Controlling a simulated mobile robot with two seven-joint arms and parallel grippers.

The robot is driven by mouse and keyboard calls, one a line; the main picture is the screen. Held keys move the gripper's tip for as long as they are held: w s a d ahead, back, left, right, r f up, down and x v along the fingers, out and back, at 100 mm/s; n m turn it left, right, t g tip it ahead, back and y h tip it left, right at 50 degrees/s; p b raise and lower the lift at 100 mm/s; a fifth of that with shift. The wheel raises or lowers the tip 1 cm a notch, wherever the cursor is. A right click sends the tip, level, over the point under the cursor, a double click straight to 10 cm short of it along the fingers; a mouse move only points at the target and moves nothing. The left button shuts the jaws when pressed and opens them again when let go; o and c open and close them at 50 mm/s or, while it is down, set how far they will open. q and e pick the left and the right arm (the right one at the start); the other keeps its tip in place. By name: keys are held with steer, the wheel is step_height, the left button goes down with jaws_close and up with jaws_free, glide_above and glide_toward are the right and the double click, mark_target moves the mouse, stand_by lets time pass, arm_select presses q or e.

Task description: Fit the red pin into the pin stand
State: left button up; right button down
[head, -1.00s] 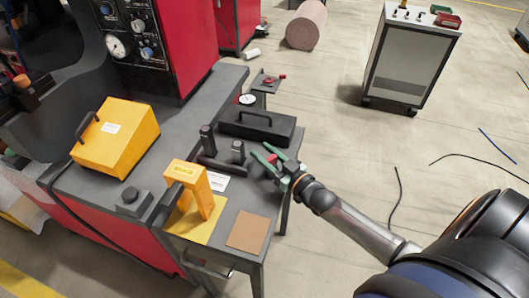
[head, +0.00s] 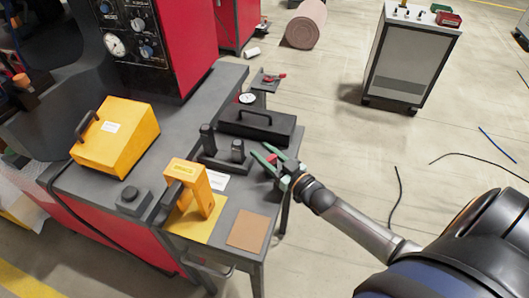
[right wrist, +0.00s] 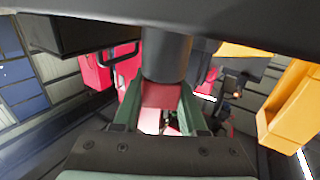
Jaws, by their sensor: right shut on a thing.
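My right gripper (head: 268,158) has green fingers and hangs over the right edge of the bench, beside the pin stand. It is shut on the red pin (head: 271,159), of which only a small red part shows in the head view. In the right wrist view the red pin (right wrist: 160,95) sits between the green fingers, with a dark grey cylinder just beyond it. The dark pin stand (head: 222,162) lies on the bench with two upright black posts, left of my gripper. I cannot tell whether the pin touches it. My left gripper is not in view.
A black case (head: 257,125) with a handle lies behind the stand. A yellow upright block (head: 190,182) and a brown pad (head: 247,231) lie in front. A larger yellow box (head: 115,138) stands left. Open floor lies right of the bench.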

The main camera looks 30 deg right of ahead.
steer(key=shift+f, duration=0.25)
stand_by(0.7)
steer(key=shift+c, duration=1.9)
jaws_free()
steer(key=shift+s, duration=0.15)
steer(key=s+d, duration=0.2)
steer(key=s, duration=1)
steer(key=shift+s+d, duration=0.1)
steer(key=shift+d, duration=0.05)
